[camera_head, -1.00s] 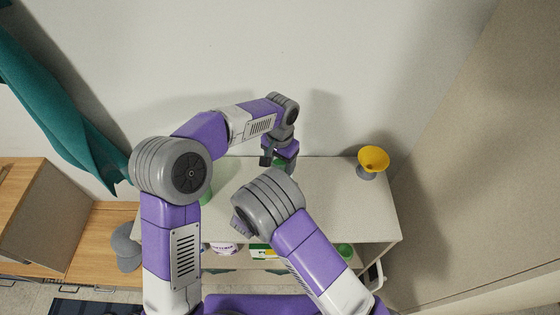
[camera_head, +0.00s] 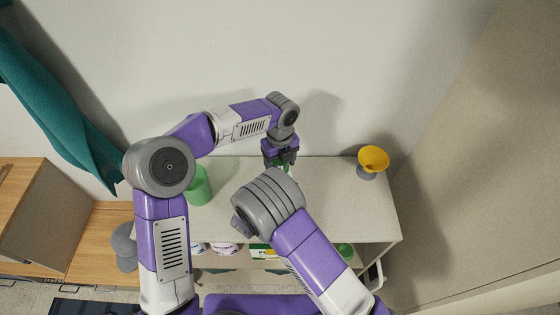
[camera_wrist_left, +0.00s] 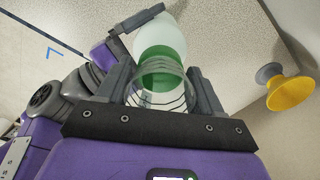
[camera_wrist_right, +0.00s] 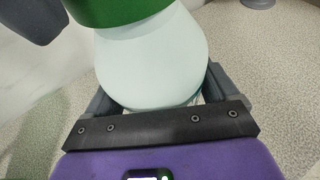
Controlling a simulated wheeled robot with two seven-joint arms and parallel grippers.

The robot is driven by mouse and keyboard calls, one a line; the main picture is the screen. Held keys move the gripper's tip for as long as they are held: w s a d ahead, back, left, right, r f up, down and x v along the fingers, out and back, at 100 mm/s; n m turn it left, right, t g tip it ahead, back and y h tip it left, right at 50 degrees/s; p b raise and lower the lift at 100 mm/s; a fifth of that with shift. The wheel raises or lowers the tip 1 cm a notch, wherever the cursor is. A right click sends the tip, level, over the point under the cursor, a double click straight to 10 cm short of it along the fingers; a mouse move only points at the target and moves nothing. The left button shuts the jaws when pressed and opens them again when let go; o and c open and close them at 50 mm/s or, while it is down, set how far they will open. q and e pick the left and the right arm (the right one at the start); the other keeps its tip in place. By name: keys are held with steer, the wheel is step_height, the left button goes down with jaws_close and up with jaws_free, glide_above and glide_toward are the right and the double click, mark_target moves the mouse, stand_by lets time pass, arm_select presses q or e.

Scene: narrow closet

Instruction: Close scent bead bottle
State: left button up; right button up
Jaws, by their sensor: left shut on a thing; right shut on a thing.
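The scent bead bottle has a pale whitish body (camera_wrist_right: 150,65) and a green upper part (camera_wrist_right: 115,12). My right gripper (camera_wrist_right: 155,110) is shut on the body in the right wrist view; in the head view my right forearm hides this gripper. My left gripper (camera_head: 281,160) is above the bottle, over the shelf top. In the left wrist view it (camera_wrist_left: 158,95) is shut on a clear, ringed cap (camera_wrist_left: 160,92) in line with the bottle's green part (camera_wrist_left: 163,62). I cannot tell whether the cap is seated on the bottle.
A yellow funnel-shaped piece (camera_head: 374,158) on a grey foot stands at the right of the shelf top (camera_head: 335,205). A green cup (camera_head: 198,186) stands at the left. Containers sit on the lower shelf. A wall is behind, a tall panel (camera_head: 480,170) at right.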

arm_select(q)
steer(key=m, duration=1)
steer(key=o, duration=1.1)
step_height(320, 180, up, 12)
arm_select(e)
steer(key=o, duration=1.8)
arm_select(q)
steer(key=shift+f, duration=0.25)
arm_select(e)
steer(key=shift+o, duration=0.2)
steer(key=v, duration=0.7)
steer(key=shift+s+r, duration=0.2)
steer(key=shift+s, duration=0.05)
